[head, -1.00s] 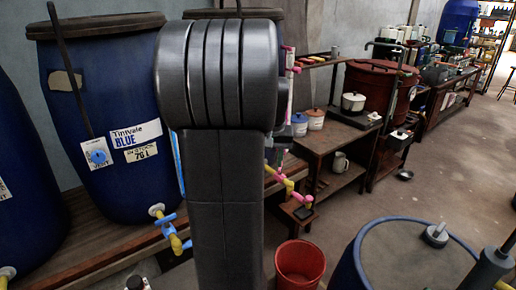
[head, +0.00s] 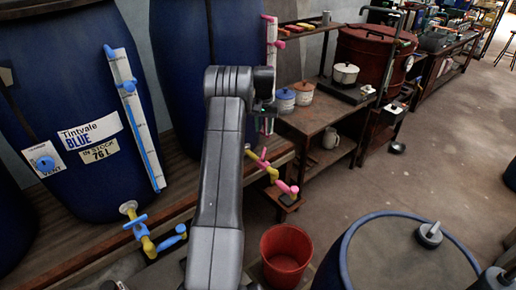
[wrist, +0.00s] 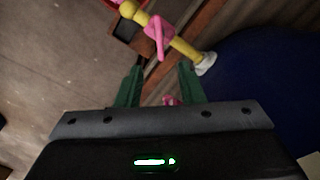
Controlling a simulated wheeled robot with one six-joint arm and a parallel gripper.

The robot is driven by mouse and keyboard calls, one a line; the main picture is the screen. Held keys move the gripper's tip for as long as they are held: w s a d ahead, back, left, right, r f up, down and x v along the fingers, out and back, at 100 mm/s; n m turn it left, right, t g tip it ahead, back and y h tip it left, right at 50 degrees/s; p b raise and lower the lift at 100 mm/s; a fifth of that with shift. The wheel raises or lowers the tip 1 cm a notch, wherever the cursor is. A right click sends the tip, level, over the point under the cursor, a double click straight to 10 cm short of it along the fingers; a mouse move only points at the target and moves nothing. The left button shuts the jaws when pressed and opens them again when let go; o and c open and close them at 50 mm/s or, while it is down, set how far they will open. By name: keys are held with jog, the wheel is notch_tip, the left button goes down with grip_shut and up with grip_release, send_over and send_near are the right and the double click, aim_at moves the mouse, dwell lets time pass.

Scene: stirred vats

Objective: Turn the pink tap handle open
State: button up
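The pink tap handle (head: 263,158) sits on a yellow tap pipe (head: 272,173) at the foot of the dark blue vat (head: 182,60), right of my arm in the head view. In the wrist view the pink handle (wrist: 158,38) lies at a slant across the yellow pipe (wrist: 185,48), whose pale fitting (wrist: 205,64) meets the vat. My gripper (wrist: 159,72) is open, its two green fingers apart with the handle beyond their tips, not between them. In the head view my gripper is mostly hidden behind my arm.
A red bucket (head: 286,268) stands below the tap. A second blue vat (head: 75,120) with a blue-handled tap (head: 148,238) is at left. A dark wooden table (head: 318,122) with pots is behind right. A blue-rimmed drum (head: 345,250) stands front right. Open floor lies between.

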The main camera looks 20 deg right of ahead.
aim_at(263, 152)
notch_tip(263, 152, down, 14)
jog(key=p, duration=0.3)
jog(key=shift+d, duration=0.1)
grip_shut()
